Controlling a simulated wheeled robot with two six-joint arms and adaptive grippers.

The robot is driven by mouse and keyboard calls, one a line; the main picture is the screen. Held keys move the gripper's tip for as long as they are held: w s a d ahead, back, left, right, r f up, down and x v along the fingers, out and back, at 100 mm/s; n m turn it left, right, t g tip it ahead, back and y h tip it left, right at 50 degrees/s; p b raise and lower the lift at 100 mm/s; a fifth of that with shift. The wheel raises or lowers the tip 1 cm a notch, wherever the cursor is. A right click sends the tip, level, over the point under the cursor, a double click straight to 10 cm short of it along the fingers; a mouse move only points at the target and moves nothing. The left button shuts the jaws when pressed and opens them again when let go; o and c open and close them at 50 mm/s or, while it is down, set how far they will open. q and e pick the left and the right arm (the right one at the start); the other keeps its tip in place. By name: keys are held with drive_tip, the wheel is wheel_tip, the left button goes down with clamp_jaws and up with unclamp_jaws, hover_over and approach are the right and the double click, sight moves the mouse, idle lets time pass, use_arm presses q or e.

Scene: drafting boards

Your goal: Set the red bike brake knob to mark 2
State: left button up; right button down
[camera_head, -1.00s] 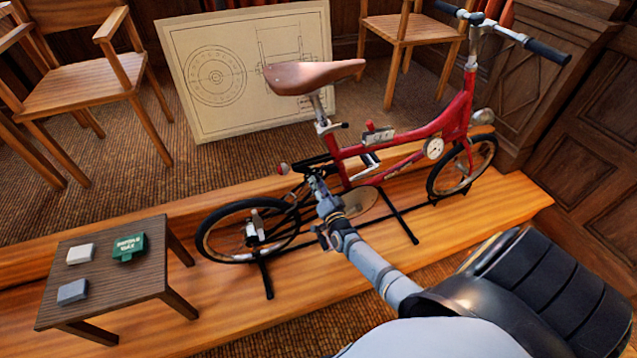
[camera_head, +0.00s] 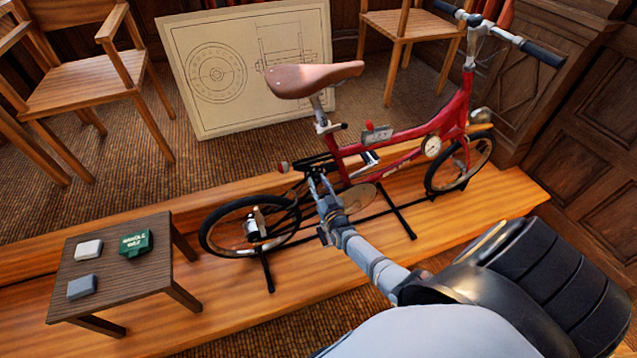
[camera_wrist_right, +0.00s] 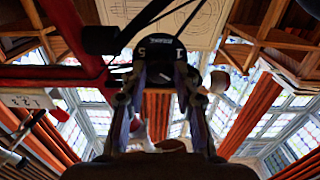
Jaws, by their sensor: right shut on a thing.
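The red bike (camera_head: 455,118) stands upright on a black stand on a wooden platform. My right gripper (camera_head: 318,180) reaches in below the saddle, at the bike's rear frame. In the right wrist view, the fingers of my right gripper (camera_wrist_right: 158,72) are closed on the sides of a dark knob (camera_wrist_right: 160,50). White marks 5 and 1 show on the knob; mark 2 and any pointer cannot be made out. In the head view the knob is too small and too covered to tell apart. My left gripper is in neither view.
A drawing board (camera_head: 190,85) leans behind the bike. Wooden chairs (camera_head: 85,75) stand at the back. The bike's rear wheel (camera_head: 208,232) is close to my right gripper.

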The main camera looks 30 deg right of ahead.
drive_tip(key=shift+f+n, duration=0.15)
drive_tip(key=shift+n, duration=0.15)
drive_tip(key=c, duration=1)
unclamp_jaws()
drive_tip(key=v, duration=1.2)
drive_tip(key=shift+s, duration=0.1)
